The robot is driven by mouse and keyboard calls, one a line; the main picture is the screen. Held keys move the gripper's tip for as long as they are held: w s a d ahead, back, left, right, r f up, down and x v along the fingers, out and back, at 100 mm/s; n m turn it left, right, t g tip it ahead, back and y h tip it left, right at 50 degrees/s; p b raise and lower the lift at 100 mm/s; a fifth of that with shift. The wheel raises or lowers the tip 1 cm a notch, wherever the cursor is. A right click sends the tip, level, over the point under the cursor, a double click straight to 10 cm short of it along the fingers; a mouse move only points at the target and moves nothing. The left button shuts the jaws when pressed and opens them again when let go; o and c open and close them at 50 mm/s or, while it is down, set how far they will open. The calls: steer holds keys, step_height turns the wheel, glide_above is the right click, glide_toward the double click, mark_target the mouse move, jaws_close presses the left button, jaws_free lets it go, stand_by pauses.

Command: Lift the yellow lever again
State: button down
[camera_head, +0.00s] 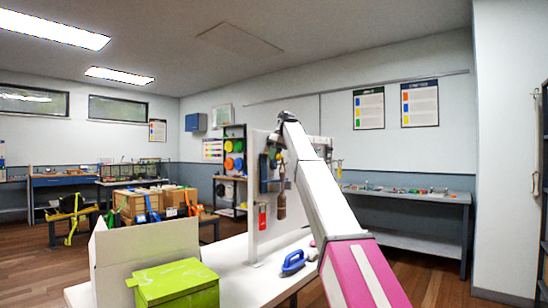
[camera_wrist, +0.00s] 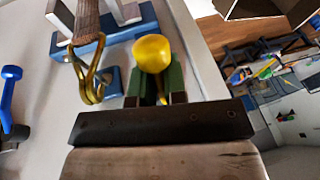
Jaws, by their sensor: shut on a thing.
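The yellow lever (camera_wrist: 151,53) shows in the wrist view as a rounded yellow knob in front of a green bracket (camera_wrist: 175,82) on the pale panel. My gripper (camera_wrist: 155,99) is at the lever, its two small fingertips on either side just below the knob. It appears shut on the lever; the dark gripper body hides the contact and the lever's lower part. In the head view my arm reaches to the upright white panel (camera_head: 258,171), and the lever and fingertips are too small to make out.
A blue handle (camera_wrist: 10,95) is further left. In the head view, a green box (camera_head: 176,286) and a blue-handled tool (camera_head: 293,263) lie on the white table.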

steer(key=shift+s+f, duration=0.1)
steer(key=shift+f, duration=0.05)
steer(key=c, duration=1.2)
jaws_free()
